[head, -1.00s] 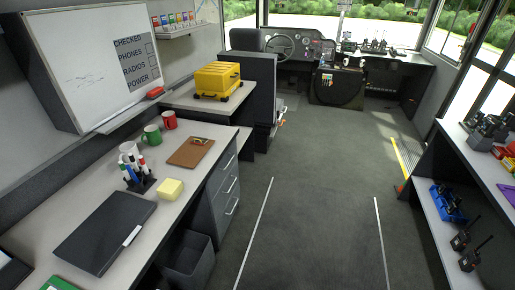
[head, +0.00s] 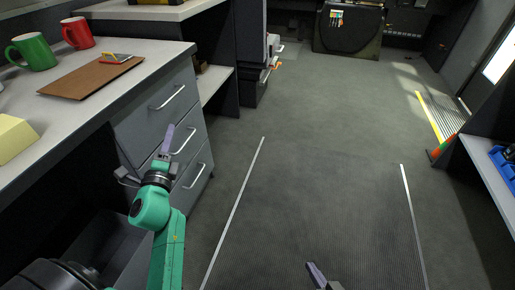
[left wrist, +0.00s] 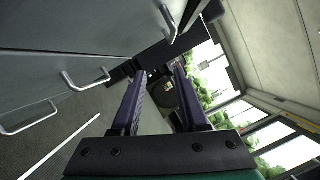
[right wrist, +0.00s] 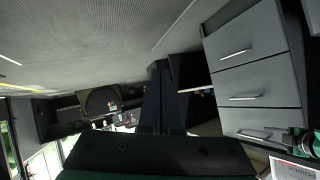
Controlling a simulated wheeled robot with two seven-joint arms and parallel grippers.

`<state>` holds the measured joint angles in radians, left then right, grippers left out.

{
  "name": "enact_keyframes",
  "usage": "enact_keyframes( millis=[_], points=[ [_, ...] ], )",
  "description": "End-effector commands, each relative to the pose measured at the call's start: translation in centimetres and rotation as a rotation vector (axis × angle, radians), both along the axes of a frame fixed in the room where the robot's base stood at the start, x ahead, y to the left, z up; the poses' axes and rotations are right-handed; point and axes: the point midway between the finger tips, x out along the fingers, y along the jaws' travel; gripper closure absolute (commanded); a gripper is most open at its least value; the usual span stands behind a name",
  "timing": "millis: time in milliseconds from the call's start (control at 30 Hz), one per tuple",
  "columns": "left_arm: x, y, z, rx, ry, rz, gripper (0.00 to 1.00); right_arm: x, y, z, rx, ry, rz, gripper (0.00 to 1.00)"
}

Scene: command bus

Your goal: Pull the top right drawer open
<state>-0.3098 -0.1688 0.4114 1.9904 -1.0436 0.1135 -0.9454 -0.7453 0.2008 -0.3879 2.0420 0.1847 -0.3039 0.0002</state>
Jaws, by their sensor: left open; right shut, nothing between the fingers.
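A grey drawer unit with several bar-handled drawers stands under the desk in the head view. Its top drawer (head: 152,104) looks closed, with its handle (head: 168,97) on the front. The top handle (left wrist: 172,22) also shows in the left wrist view, beyond the fingertips. My left gripper (head: 145,150) is open and empty, in front of the drawer fronts and lower than the top handle in the picture; its spread fingers (left wrist: 160,72) show in the left wrist view. My right gripper (head: 316,272) is at the bottom edge, over the floor. Its fingers (right wrist: 160,65) are shut on nothing.
The desk top (head: 75,110) carries a clipboard (head: 92,76), a green mug (head: 33,51), a red mug (head: 77,32) and a yellow block (head: 12,137). A dark bin (head: 105,250) is below the desk. The aisle floor (head: 310,150) is clear.

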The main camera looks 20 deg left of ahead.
Motion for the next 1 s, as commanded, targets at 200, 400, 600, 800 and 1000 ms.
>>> enact_keyframes(
  millis=[200, 400, 600, 800, 1000],
  points=[
    [-1.4, 0.5, 2.0, 0.169, -0.030, 0.045, 0.56, 0.5, 1.0, 0.9, 0.052, -0.045, 0.001, 1.00],
    [0.4, 1.1, 2.7, 0.166, -0.032, 0.041, 0.56, 0.7, 0.6, 1.4, 0.027, -0.020, 0.008, 1.00],
    [5.2, 2.9, 3.8, 0.165, -0.032, 0.041, 0.56, 0.7, -0.2, 1.5, -0.016, 0.030, 0.019, 1.00],
    [9.7, 4.7, 4.7, 0.162, -0.031, 0.043, 0.56, 0.7, -0.2, 1.3, -0.018, 0.035, 0.019, 1.00],
    [11.9, 5.5, 5.0, 0.160, -0.031, 0.043, 0.56, 0.7, 0.1, 1.2, 0.000, 0.011, 0.014, 1.00]
  ],
)
